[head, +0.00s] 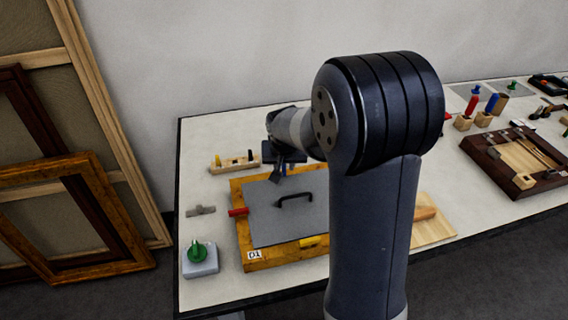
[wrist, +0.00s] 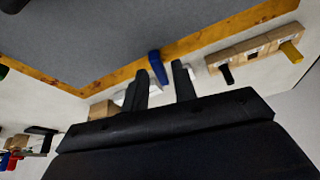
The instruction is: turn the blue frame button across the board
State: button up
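The blue frame button (wrist: 157,66) lies crosswise on the gilt wooden frame (wrist: 205,38) in the wrist view, its far end close to the edge of the grey board (wrist: 130,35). I cannot tell whether it overlaps the board. My gripper (wrist: 160,70) is open, with one finger on each side of the button; contact is not clear. In the head view my gripper (head: 280,170) is over the far edge of the frame (head: 243,236) and hides the blue button. The grey board (head: 265,208) has a black handle (head: 294,198).
A red button (head: 238,212) is at the frame's left side and a yellow one (head: 310,241) at its near side. A wooden block with pegs (head: 234,161) stands behind the frame. A green knob on a grey base (head: 199,256) stands front left. A dark tray (head: 490,152) lies right.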

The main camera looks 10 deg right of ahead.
grip_shut()
jog(key=shift+d+n+y, duration=0.1)
jog(key=shift+n+y, duration=0.4)
jog(key=shift+n, duration=0.7)
jog(key=shift+o, duration=0.8)
grip_release()
jog(key=v, duration=1.1)
